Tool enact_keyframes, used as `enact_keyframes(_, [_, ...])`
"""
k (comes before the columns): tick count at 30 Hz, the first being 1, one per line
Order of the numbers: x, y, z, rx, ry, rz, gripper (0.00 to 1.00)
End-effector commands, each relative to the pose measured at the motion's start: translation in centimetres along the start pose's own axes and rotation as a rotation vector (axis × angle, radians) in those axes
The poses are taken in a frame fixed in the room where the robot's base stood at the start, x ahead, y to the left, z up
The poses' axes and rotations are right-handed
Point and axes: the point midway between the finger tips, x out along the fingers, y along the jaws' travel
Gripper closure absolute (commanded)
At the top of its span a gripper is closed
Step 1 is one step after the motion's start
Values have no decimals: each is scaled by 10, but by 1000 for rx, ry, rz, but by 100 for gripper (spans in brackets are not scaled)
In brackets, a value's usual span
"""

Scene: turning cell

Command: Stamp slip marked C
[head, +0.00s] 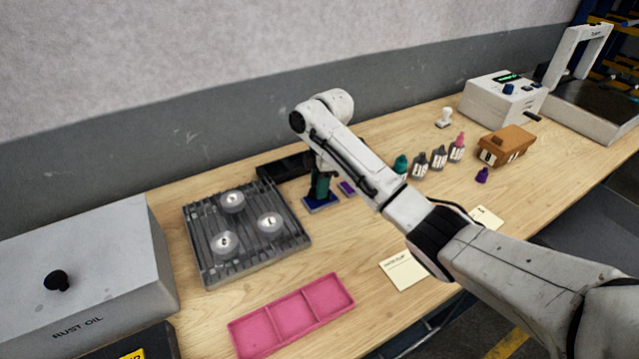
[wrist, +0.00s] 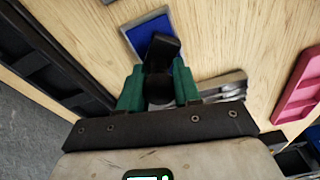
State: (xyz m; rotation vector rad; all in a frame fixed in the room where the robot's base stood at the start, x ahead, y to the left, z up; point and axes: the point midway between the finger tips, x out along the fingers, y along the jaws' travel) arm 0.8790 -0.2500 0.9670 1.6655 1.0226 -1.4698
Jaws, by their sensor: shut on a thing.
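My gripper (head: 321,182) has green fingers and points down over a blue pad (head: 321,205) at the back middle of the bench. In the wrist view the fingers (wrist: 159,88) are shut on a black stamp-like thing (wrist: 163,48). Its end overlaps the grey-framed blue pad (wrist: 134,33); I cannot tell whether it touches. One cream paper slip (head: 403,271) lies at the front edge, its print too small to read. Another slip (head: 487,218) lies farther right, partly hidden by my arm. I cannot make out a C on either.
A grey ribbed tray (head: 205,258) with several weights and a pink three-part tray (head: 290,314) are at left. A purple pad (head: 347,187) lies beside the gripper. Small bottles (head: 439,158), a brown box (head: 507,146) and a white stamp-like thing (head: 445,118) stand at right.

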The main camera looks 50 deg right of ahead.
Motion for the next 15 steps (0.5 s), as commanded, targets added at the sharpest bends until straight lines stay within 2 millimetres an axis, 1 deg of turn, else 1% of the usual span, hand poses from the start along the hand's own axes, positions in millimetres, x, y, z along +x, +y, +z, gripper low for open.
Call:
enact_keyframes(2, [0,-1,0,0,0,-4,87])
enact_keyframes(5, [-6,-1,-1,0,0,-3,87])
enact_keyframes(15, [-32,-1,-4,0,-1,-2,87])
